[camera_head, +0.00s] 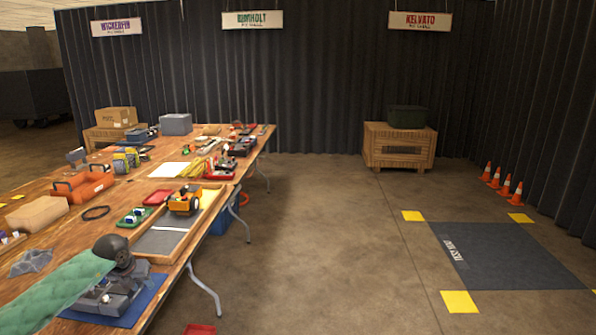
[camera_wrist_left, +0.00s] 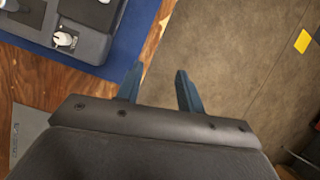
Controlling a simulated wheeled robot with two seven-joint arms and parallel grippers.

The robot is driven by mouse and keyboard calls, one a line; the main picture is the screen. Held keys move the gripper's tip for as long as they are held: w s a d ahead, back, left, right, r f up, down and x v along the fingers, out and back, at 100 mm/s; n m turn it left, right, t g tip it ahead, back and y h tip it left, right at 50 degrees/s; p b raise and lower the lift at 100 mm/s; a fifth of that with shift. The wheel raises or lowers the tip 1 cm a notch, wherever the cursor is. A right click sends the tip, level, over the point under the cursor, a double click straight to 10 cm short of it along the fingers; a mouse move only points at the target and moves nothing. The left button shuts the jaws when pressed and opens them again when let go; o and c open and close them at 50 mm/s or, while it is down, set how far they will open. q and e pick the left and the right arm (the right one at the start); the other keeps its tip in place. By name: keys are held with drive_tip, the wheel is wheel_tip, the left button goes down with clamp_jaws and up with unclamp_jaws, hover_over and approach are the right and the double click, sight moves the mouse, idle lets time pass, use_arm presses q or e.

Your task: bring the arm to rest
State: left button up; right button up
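My left arm, in a green sleeve, comes in from the left in the head view, over the near end of the wooden table. My left gripper (camera_head: 138,272) is beside a grey device (camera_head: 100,302) on a blue mat (camera_head: 150,296). In the left wrist view the two blue fingers of the left gripper (camera_wrist_left: 158,85) stand apart with nothing between them. Beyond them is the floor, past the table edge. The grey device (camera_wrist_left: 72,25) and blue mat (camera_wrist_left: 125,50) lie to the upper left there. My right gripper is not in view.
The long wooden table (camera_head: 62,235) carries a yellow toy truck (camera_head: 185,200) in a wooden tray, an orange toolbox (camera_head: 84,187) and other items. The floor right of it is open. A dark floor mat (camera_head: 505,258), orange cones (camera_head: 503,187) and a wooden crate (camera_head: 399,132) stand further off.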

use_arm(q)
drive_tip(key=s+d+r+n+t+h, duration=0.15)
drive_tip(key=s+d+t+h, duration=0.3)
drive_tip(key=d, duration=0.45)
drive_tip(key=s+d+r+n+t+h, duration=0.1)
drive_tip(key=s+d+n+t+h, duration=0.25)
drive_tip(key=s+d+h, duration=0.4)
drive_tip(key=s+a+f+n+t+y, duration=0.2)
drive_tip(key=s+a+f+n+y, duration=0.6)
drive_tip(key=s+a+n+y, duration=0.6)
drive_tip(key=s+f+n+g+y, duration=0.25)
drive_tip(key=s+f+g, duration=0.3)
drive_tip(key=s, duration=0.55)
drive_tip(key=s+f+n+g+y, duration=0.2)
drive_tip(key=s+f+n+g, duration=0.3)
drive_tip(key=s, duration=0.6)
drive_tip(key=s+d+f+n+g+h, duration=0.1)
drive_tip(key=d+f+n+h, duration=0.1)
drive_tip(key=d, duration=1.3)
drive_tip(key=s+d+f+n+g+h, duration=0.1)
drive_tip(key=d+h, duration=0.4)
drive_tip(key=d, duration=1)
drive_tip(key=s+f+n, duration=0.1)
drive_tip(key=n, duration=0.1)
drive_tip(key=shift+s+n, duration=0.2)
drive_tip(key=shift+n, duration=0.15)
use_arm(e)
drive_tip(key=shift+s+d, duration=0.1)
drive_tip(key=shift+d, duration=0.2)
